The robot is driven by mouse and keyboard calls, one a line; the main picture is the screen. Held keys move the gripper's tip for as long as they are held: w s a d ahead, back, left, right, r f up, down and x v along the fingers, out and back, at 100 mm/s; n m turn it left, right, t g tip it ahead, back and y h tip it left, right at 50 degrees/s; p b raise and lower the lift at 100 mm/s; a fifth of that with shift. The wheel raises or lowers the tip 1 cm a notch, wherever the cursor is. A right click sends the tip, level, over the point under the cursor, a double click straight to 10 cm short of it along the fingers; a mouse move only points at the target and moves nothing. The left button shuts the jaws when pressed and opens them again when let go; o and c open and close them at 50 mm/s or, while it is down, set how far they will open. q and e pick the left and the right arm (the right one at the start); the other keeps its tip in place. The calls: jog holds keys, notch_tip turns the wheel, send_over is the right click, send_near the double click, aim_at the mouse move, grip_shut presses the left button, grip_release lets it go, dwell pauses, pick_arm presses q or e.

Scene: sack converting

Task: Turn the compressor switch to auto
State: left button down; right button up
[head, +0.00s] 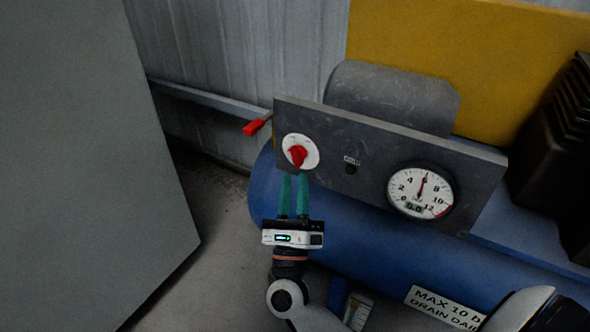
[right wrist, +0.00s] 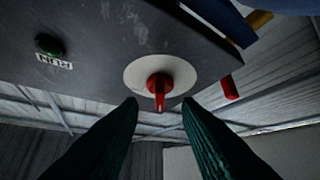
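The compressor switch is a red knob (head: 298,156) on a round white plate (head: 289,142), at the left end of the grey panel (head: 370,142). In the right wrist view the red knob (right wrist: 159,86) has a narrow grip pointing down in the picture, towards the fingers. No switch position labels are readable. My right gripper (head: 294,178) is just below the knob in the head view, its two green fingers apart. In the right wrist view the fingers (right wrist: 160,103) are open, with the knob beyond the gap and nothing visible between them. My left gripper is not in view.
A pressure gauge (head: 422,191) and a small green lamp (head: 351,169) marked RUN share the panel. A red-ended lever (head: 256,125) sticks out left of it. The blue tank (head: 380,254) lies below. A large grey cabinet (head: 85,160) stands left.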

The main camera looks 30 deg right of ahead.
aim_at(295, 164)
jog(key=shift+x, duration=1.9)
